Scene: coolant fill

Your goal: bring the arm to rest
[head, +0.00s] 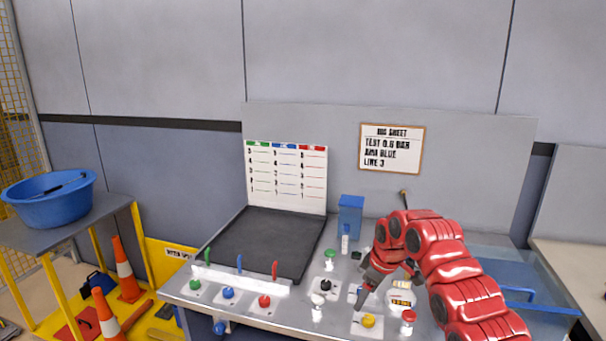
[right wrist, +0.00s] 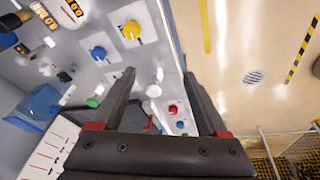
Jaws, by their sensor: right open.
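My right arm, red, comes in from the lower right of the head view. Its dark gripper (head: 368,290) points down over the right part of the bench panel, a little above and behind the yellow knob (head: 368,321). In the right wrist view the two fingers of the gripper (right wrist: 158,82) are apart with nothing held between them. A white knob (right wrist: 154,90) shows beyond the gap, and the yellow knob (right wrist: 131,30) is above it. I cannot tell any contact with the panel. My left gripper is in neither view.
The bench carries green (head: 194,285), blue (head: 228,292) and red (head: 264,301) knobs, a black knob (head: 325,285), a red-topped part (head: 408,318) and a blue box (head: 350,215). A job sheet (head: 391,148) hangs behind. A blue tub (head: 50,197) and cones (head: 125,270) stand left.

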